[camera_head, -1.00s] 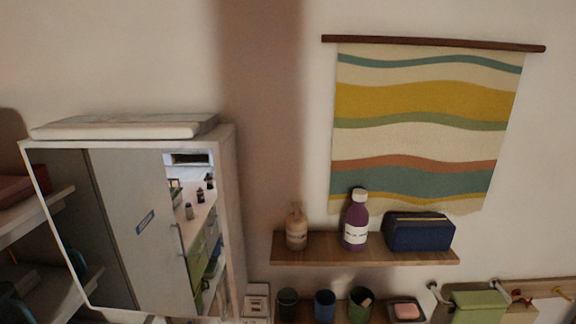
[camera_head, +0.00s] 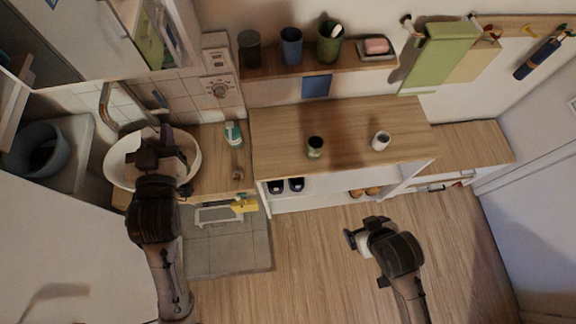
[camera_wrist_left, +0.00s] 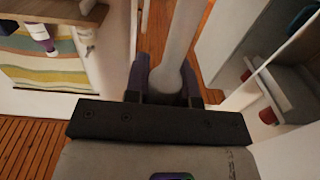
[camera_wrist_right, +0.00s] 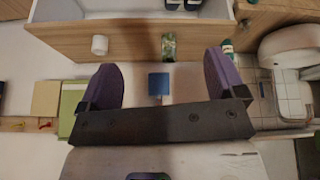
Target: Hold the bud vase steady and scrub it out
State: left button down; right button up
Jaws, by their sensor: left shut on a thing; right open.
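My left gripper (camera_head: 160,138) is over the white washbasin (camera_head: 112,168) in the head view. In the left wrist view its purple fingers (camera_wrist_left: 165,88) are shut on a pale, round-bottomed thing with a long neck, which looks like the bud vase (camera_wrist_left: 168,76). The vase cannot be made out in the head view. My right gripper (camera_head: 364,232) is open and empty above the wooden floor, in front of the bench. In the right wrist view nothing is between its spread fingers (camera_wrist_right: 162,84). I cannot make out a scrubbing brush for certain.
A teal-and-white bottle (camera_head: 233,134) stands on the counter right of the basin. A dark green cup (camera_head: 315,148) and a white cup (camera_head: 381,141) stand apart on the wooden bench (camera_head: 350,115). Several cups line the wall shelf (camera_head: 268,72). A tap (camera_head: 106,100) rises behind the basin.

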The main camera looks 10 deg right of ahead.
jog(key=w+f+t+b, duration=0.1)
jog(key=w+f+b, duration=0.3)
jog(key=f+b, duration=0.5)
jog(key=w+f+t+b, duration=0.1)
jog(key=w+f+b, duration=0.3)
jog(key=f+b, duration=0.55)
jog(key=t+y+b, duration=0.4)
jog(key=t+b, duration=0.7)
jog(key=b, duration=0.1)
send_near(317, 155)
jog(key=b+x, duration=0.2)
jog(key=x, duration=1)
jog(key=shift+w+d+f+b, duration=0.1)
jog(key=shift+w+b, duration=0.15)
jog(key=shift+b, duration=0.15)
jog(key=c, duration=1.1)
